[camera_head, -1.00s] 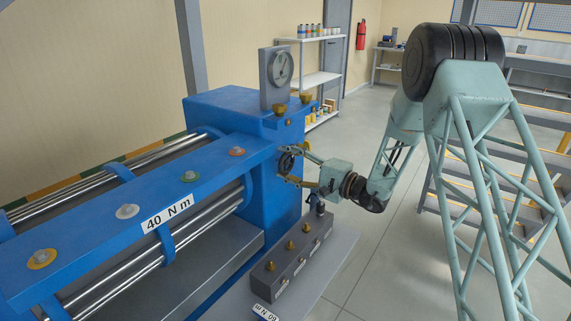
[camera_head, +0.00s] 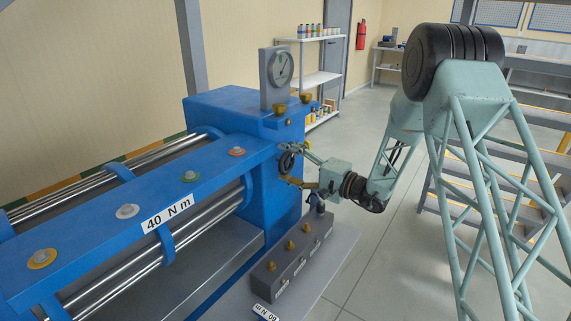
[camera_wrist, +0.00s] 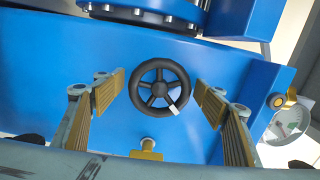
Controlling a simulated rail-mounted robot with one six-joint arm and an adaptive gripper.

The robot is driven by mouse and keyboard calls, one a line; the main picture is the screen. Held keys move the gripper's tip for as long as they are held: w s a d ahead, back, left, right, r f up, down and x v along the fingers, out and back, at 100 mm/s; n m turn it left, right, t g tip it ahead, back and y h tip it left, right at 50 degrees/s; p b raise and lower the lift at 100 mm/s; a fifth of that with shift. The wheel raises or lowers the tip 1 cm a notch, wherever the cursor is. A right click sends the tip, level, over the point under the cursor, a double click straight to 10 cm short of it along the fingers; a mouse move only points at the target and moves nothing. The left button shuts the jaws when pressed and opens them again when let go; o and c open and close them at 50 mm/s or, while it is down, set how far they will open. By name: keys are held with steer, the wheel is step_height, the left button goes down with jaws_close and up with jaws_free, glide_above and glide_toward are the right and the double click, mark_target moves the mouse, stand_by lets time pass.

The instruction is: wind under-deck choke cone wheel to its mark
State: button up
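The black handwheel (camera_wrist: 146,75) is on the blue machine's end face, in the middle of the wrist view. It has several spokes and a white mark (camera_wrist: 175,109) at its lower right rim. In the head view the wheel (camera_head: 286,162) is partly covered by my fingers. My gripper (camera_wrist: 158,92) is open, with one ridged finger on each side of the wheel and visible gaps to the rim. In the head view my gripper (camera_head: 284,164) points at the wheel from the right. No separate target mark for the wheel can be made out.
A brass fitting (camera_wrist: 147,150) sits below the wheel in the wrist view. A dial gauge (camera_head: 280,67) stands on the blue housing (camera_head: 225,105). A grey block with brass knobs (camera_head: 290,262) lies below my gripper.

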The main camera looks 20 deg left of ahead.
steer(key=shift+d, duration=0.15)
steer(key=v, duration=1.1)
steer(key=shift+s+d, duration=0.25)
steer(key=shift+d, duration=0.1)
steer(key=shift+w+d, duration=0.1)
stand_by(0.5)
